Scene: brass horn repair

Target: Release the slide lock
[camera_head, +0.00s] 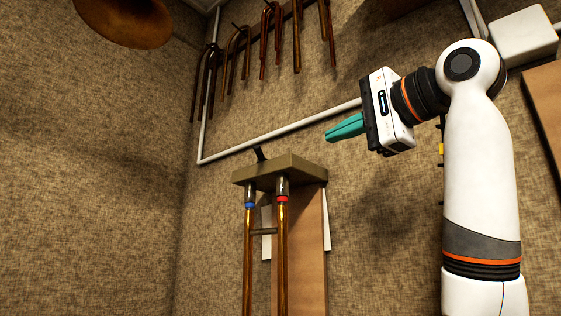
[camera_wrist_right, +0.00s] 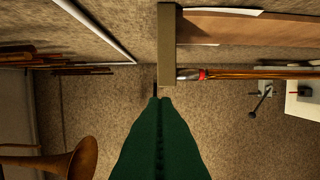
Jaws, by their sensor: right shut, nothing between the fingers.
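A khaki block (camera_head: 290,168) juts from the wall panel, with a small black lever (camera_head: 260,154) sticking up from its top; I take the lever to be the slide lock. A brass slide hangs under the block as two tubes, one with a blue band (camera_head: 249,206) and one with a red band (camera_head: 282,199). My right gripper (camera_head: 330,134) is shut and empty, its teal fingers pointing left, above and right of the block. In the right wrist view, the fingertips (camera_wrist_right: 160,99) appear close to the block's end (camera_wrist_right: 167,55) and the dark lever (camera_wrist_right: 154,88); contact is unclear. My left gripper is not in view.
Several brass crooks (camera_head: 270,40) hang high on the wall, and a horn bell (camera_head: 125,18) is at upper left. A white pipe (camera_head: 270,128) runs along the wall behind the block. The space left of the block looks clear.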

